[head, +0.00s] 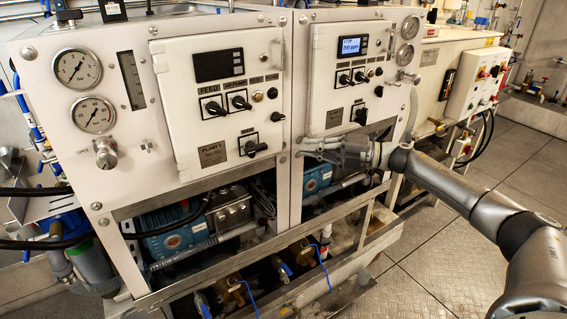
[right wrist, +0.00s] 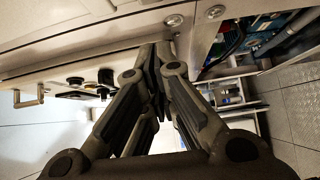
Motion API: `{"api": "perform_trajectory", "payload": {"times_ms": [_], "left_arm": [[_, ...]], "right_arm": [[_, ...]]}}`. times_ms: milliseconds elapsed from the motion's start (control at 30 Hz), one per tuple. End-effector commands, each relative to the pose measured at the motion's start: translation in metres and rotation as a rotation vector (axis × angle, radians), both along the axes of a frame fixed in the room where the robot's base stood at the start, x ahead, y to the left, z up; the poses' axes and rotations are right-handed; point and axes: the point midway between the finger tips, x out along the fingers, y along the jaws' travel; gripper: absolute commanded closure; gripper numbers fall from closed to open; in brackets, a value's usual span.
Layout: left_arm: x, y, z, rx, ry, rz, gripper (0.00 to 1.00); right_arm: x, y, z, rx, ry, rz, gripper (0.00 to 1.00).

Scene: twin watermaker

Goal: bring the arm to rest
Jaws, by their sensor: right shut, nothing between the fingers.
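My right arm (head: 465,195) comes in from the right in the head view. Its gripper (head: 304,147) is in front of the lower part of the right-hand white control panel (head: 325,95), close to the seam between the two panels. In the right wrist view the fingers (right wrist: 157,60) are together with nothing between them. I cannot tell whether the fingertips touch the panel. My left gripper is not in view.
The left panel (head: 185,140) carries knobs, a dark display and round gauges (head: 76,68). Below are blue pumps (head: 175,228) behind a metal frame rail (head: 220,264) and yellow-brown valves (head: 236,290). A white control box (head: 476,85) stands at right. Tiled floor (head: 450,265) is open at lower right.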

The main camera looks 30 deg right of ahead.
Motion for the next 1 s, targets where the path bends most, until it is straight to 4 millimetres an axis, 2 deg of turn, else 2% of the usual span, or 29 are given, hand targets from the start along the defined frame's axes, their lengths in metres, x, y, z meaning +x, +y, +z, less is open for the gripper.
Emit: {"api": "perform_trajectory", "payload": {"times_ms": [200, 400, 767, 867, 967, 1000], "left_arm": [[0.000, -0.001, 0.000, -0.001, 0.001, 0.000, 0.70], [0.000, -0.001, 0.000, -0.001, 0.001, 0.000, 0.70], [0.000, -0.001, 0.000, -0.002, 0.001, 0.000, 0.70], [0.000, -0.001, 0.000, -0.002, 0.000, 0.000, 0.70], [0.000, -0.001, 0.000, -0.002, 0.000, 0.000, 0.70], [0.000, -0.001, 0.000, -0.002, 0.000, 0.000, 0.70]], "right_arm": [[-0.029, -0.031, -0.002, -0.001, 0.005, 0.000, 1.00], [-0.044, -0.048, -0.001, 0.000, 0.003, 0.000, 1.00], [-0.050, -0.053, -0.001, 0.001, 0.000, 0.002, 1.00], [-0.045, -0.054, -0.012, 0.023, 0.017, -0.022, 1.00], [-0.033, -0.058, -0.046, 0.086, 0.065, -0.093, 1.00], [-0.027, -0.061, -0.066, 0.120, 0.096, -0.138, 1.00]]}}
